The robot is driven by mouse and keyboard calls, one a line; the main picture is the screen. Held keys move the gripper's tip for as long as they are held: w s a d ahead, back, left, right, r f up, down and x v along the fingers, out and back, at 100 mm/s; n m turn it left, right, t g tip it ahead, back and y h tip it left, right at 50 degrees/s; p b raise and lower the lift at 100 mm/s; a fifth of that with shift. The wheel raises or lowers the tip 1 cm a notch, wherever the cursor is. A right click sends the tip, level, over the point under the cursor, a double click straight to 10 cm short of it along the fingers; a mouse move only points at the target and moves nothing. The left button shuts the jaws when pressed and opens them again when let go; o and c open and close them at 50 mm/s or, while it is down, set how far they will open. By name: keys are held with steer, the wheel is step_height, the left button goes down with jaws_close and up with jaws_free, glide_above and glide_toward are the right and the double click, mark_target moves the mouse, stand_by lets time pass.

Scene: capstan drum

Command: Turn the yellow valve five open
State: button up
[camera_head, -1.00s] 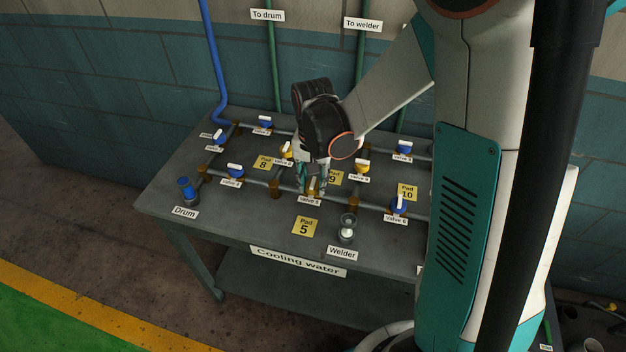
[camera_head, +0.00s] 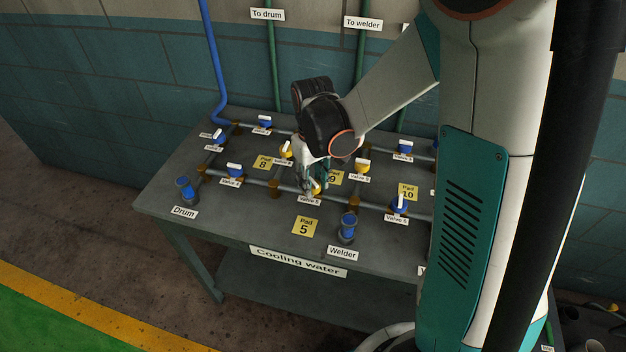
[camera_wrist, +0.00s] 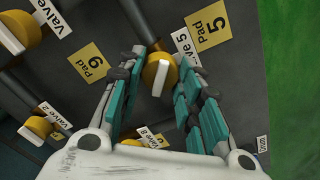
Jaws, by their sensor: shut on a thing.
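The yellow valve five (camera_head: 317,189) sits on the front pipe of the grey bench, behind its "Valve 5" label and the Pad 5 card (camera_head: 304,227). My gripper (camera_head: 313,181) points down over it and hides part of it. In the wrist view, the valve's round yellow body (camera_wrist: 153,69) and white handle (camera_wrist: 160,78) lie between my fingertips (camera_wrist: 162,62). My gripper is shut on the handle, one finger on each side. The welder indicator (camera_head: 348,227) in front shows blue, and so does the drum indicator (camera_head: 187,190) at left.
Other yellow valves stand close behind, one at left (camera_head: 286,152) and one at right (camera_head: 363,166). Blue valves (camera_head: 234,171) and (camera_head: 399,205) flank valve five along the front pipe. The bench front (camera_head: 265,232) near Pad 5 is clear.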

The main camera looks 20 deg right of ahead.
mark_target(313, 181)
steer(key=n, duration=0.4)
steer(key=shift+n, duration=1.9)
steer(key=o, duration=1.1)
step_height(313, 181, up, 12)
